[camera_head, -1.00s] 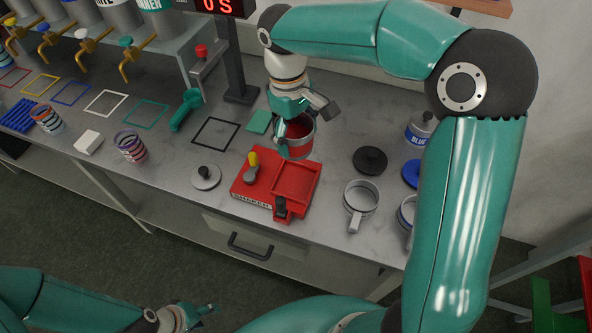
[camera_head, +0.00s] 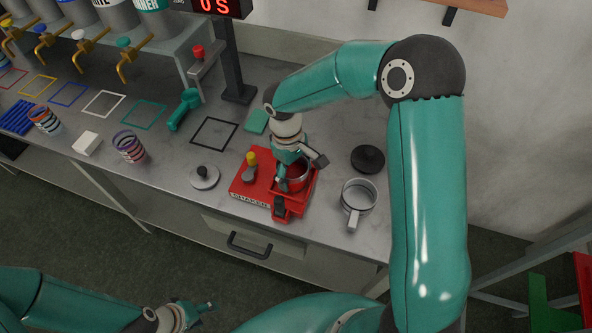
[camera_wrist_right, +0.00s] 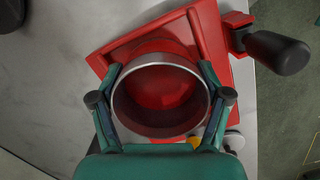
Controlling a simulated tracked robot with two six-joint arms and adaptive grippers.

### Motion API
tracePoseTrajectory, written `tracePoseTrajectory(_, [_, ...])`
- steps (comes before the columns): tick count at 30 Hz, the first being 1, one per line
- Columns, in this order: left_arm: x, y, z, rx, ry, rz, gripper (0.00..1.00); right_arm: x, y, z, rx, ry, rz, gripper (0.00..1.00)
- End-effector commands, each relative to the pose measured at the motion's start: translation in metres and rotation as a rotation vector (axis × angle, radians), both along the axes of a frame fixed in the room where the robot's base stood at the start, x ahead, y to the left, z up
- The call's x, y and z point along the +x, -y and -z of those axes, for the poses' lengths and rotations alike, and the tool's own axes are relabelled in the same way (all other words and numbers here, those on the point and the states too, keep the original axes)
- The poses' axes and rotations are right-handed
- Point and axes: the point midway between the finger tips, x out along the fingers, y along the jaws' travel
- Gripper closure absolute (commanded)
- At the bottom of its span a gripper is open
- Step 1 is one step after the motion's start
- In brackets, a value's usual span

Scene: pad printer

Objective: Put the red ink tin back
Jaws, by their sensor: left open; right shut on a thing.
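The red ink tin (camera_head: 299,176) is an open metal tin with red ink inside. It is over the square red holder of the shaker (camera_head: 245,187); I cannot tell whether it rests on the floor of the holder. My right gripper (camera_head: 291,165) is shut on the tin from above. In the right wrist view the tin (camera_wrist_right: 160,88) sits between both fingers, upright, with the red shaker under it. My left gripper (camera_head: 204,311) is open and empty, low at the front, away from the bench.
A black lid (camera_head: 369,158) and an empty handled tin (camera_head: 358,196) stand right of the shaker. A pale lid with a black knob (camera_head: 204,177) lies to its left. A black square outline (camera_head: 214,133) behind is bare. My right arm hides the bench's right end.

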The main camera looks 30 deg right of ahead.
Motion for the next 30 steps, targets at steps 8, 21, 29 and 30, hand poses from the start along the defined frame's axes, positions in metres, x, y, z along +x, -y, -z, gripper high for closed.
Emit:
tracePoseTrajectory(8, [0.0,0.0,0.002,0.0,0.0,0.0,0.5,0.0,0.0,0.001,0.0,0.0,0.0,0.19])
tracePoseTrajectory(21, [0.0,0.0,0.001,0.0,0.0,0.0,0.5,0.0,-0.001,0.0,-0.001,0.0,-0.001,0.0])
tracePoseTrajectory(29, [0.0,0.0,0.004,0.0,0.0,0.0,0.5,0.004,-0.001,-0.02,-0.001,0.006,-0.001,0.0])
tracePoseTrajectory(30, [0.0,0.0,0.005,0.0,0.0,0.0,0.5,0.005,-0.002,-0.026,0.0,0.005,-0.002,0.0])
